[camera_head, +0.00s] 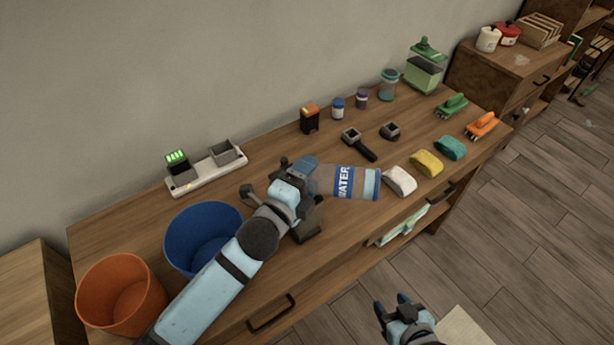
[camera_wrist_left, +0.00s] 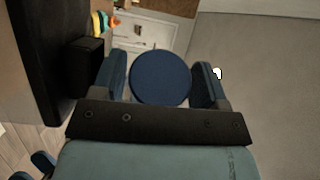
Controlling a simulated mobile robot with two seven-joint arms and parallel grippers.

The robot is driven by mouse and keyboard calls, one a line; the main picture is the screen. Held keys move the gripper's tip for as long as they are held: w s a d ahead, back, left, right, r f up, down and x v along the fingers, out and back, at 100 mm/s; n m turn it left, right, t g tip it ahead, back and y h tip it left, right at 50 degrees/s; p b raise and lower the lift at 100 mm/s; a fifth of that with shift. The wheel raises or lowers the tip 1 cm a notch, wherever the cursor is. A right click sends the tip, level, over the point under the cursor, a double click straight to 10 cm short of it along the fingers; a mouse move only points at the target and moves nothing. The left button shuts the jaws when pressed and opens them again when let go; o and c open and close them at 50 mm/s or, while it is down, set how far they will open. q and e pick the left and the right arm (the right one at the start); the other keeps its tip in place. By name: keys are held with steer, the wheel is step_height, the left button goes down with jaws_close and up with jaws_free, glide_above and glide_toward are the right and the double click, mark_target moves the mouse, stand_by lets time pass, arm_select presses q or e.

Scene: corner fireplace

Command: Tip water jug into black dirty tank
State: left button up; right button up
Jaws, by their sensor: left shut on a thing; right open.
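The water jug (camera_head: 357,183) is a clear cylinder with a blue and white WATER label. My left gripper (camera_head: 308,172) is shut on its blue end, and the jug lies on its side over the workbench. In the left wrist view, the jug's round blue end (camera_wrist_left: 160,78) sits between the fingers. A black box-like thing (camera_head: 309,224), perhaps the dirty tank, is just below the left gripper, partly hidden by it. I cannot tell whether the jug's mouth is over it or whether water flows. My right gripper (camera_head: 393,308) is open and empty in front of the bench.
A blue bucket (camera_head: 190,236) and an orange bucket (camera_head: 118,290) stand at the bench's left end. A white dock (camera_head: 207,172) is at the wall. White (camera_head: 400,181), yellow (camera_head: 427,163) and teal (camera_head: 450,148) pads lie right of the jug. Several small containers stand behind.

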stand_by(0.4)
arm_select(q)
steer(key=shift+n, duration=0.4)
steer(key=shift+r+t+b, duration=0.1)
steer(key=shift+t+b, duration=0.2)
steer(key=shift+b, duration=0.15)
steer(key=shift+a, duration=0.15)
